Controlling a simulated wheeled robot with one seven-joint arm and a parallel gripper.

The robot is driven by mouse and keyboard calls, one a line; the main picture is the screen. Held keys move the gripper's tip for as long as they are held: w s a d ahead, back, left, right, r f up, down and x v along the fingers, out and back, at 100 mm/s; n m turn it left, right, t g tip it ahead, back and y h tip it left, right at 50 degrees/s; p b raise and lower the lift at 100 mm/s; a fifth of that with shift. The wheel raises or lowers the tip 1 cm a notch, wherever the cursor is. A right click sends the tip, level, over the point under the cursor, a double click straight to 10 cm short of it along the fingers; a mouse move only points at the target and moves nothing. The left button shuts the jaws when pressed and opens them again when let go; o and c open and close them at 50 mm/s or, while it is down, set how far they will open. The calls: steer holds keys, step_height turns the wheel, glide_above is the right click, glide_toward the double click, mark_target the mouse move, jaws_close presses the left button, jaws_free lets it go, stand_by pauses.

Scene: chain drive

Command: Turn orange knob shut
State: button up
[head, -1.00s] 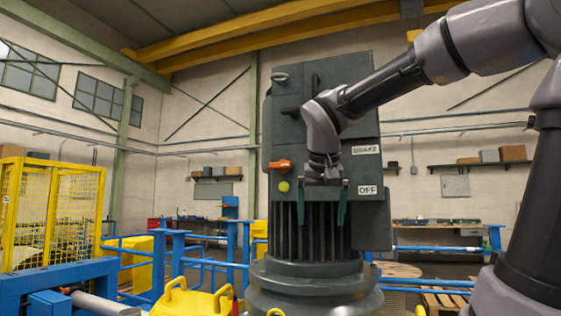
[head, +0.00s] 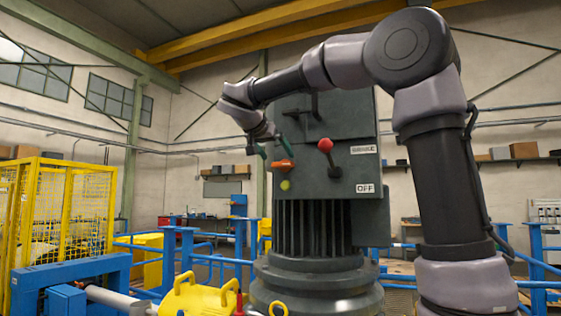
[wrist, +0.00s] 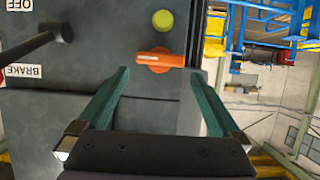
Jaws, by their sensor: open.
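The orange knob (head: 285,165) is on the front of the dark grey machine cabinet (head: 345,205), above a round yellow-green button (head: 285,185). In the wrist view the orange knob (wrist: 160,59) lies beyond the fingertips, roughly midway between them, with its bar crosswise in the picture. My gripper (head: 272,147) is just above and left of the knob in the head view. In the wrist view my gripper (wrist: 166,80) shows two green fingers spread apart with nothing between them. The fingers do not appear to touch the knob.
A lever with a red ball (head: 325,145) stands out right of the knob, near the BRAKE and OFF labels (head: 365,188). A black handle (head: 314,105) is above. A yellow cage (head: 65,210), blue rails (head: 185,255) and a yellow cover (head: 195,300) stand left.

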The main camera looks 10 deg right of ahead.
mark_target(283, 165)
steer(key=shift+x, duration=2.2)
steer(key=c, duration=1.1)
steer(key=shift+o, duration=0.2)
